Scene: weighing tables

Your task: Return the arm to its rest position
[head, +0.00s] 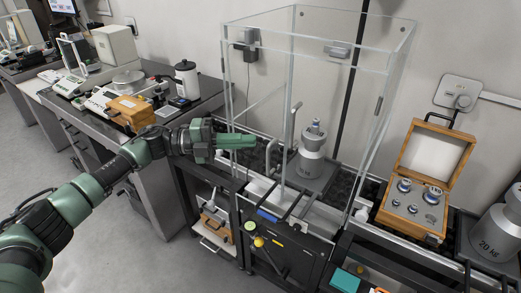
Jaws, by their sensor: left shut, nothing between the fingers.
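My left arm comes in from the lower left and stretches over the front of the tables. Its gripper (236,141) has green fingers that are shut and empty. It points right, in front of the left side of a clear glass enclosure (291,90). Whether the fingertips touch the enclosure, I cannot tell. My right gripper is not in view.
A grey metal weight (310,160) stands inside the enclosure. An open wooden box (412,205) of small weights and a large 20 kg weight (496,232) are at right. A closed wooden box (131,112) and balances sit at left. Floor at lower left is clear.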

